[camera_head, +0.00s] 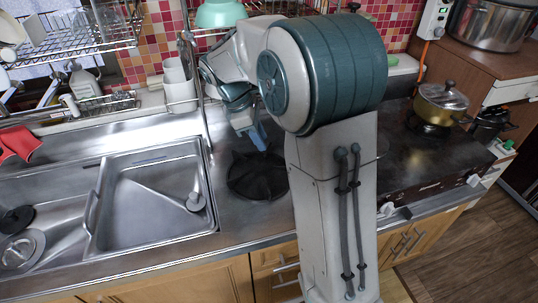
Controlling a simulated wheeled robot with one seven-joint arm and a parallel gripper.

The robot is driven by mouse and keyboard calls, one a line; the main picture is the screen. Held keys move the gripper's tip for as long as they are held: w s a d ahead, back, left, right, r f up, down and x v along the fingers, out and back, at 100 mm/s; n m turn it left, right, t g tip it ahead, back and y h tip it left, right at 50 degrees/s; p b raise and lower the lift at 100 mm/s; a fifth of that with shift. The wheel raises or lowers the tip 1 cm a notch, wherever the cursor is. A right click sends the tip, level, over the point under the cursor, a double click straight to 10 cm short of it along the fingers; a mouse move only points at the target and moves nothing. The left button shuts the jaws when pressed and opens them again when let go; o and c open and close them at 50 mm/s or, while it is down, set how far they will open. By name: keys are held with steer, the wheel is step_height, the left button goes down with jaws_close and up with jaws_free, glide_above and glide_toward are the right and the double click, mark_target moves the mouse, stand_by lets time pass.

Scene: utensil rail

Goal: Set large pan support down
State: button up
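The large pan support (257,177) is a black, round piece with radial ribs. It appears on or just above the steel counter, between the sink and the stove; I cannot tell whether it rests there. My gripper (258,138) points down over its far edge, with a blue part showing at its end. The fingertips are small and partly hidden, so I cannot tell whether they touch the support or are open or shut. My arm hides part of the counter and stove to the right.
The sink (155,205) lies to the left. The stove (425,150) is on the right, with a lidded gold pot (440,104) on it. White containers (179,88) and a dish rack (70,45) stand along the back. Bare counter (235,218) shows in front of the support.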

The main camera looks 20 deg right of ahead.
steer(key=s+m+t+y, duration=0.4)
steer(key=s+m, duration=1)
steer(key=s, duration=0.6)
steer(key=shift+s+r, duration=0.3)
steer(key=shift+s, duration=0.1)
steer(key=shift+a, duration=0.1)
